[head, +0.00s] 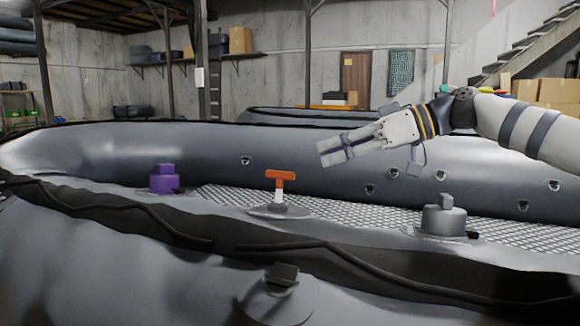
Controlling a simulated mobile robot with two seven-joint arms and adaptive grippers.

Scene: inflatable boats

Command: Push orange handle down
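The orange T-shaped handle (281,180) stands upright on a short white stem above a round grey base (279,211) on the inflatable boat. My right gripper (326,153) comes in from the right and points left. It is above and to the right of the handle in the picture, apart from it. The two fingers look roughly parallel and seem to have a gap between them, with nothing visible held. My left gripper is not in view.
A purple valve cap (164,179) sits left of the handle, and a grey valve cap (445,217) sits to the right. A dark grey boat tube (90,235) crosses the front. Shelves, boxes (241,40) and stairs (527,47) stand far behind.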

